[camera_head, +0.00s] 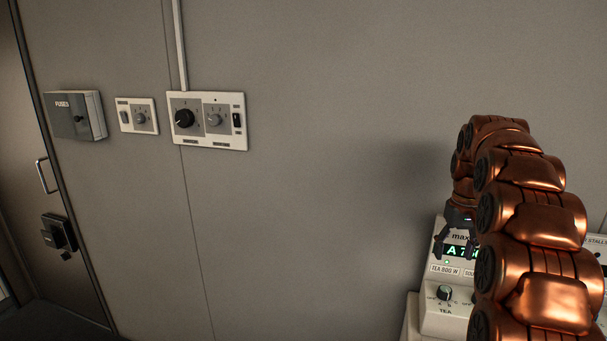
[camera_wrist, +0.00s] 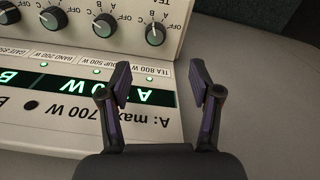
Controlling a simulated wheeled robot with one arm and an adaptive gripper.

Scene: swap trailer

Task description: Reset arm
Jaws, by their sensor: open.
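My gripper (camera_wrist: 162,88) is open and empty in the wrist view, its two dark fingers with purple pads spread apart. It hangs over the edge of a white control panel (camera_wrist: 40,117) with a green lit display and several black knobs. In the head view my gripper (camera_head: 456,240) is small and dark, in front of the same panel (camera_head: 437,320) at the lower right. My copper-coloured arm is bent high and hides much of the panel.
A grey wall carries a fuse box (camera_head: 75,115), a small switch plate (camera_head: 138,116) and a larger plate with two dials (camera_head: 207,142). A door (camera_head: 45,170) with a handle is at the far left. The wall between the plates and my arm is bare.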

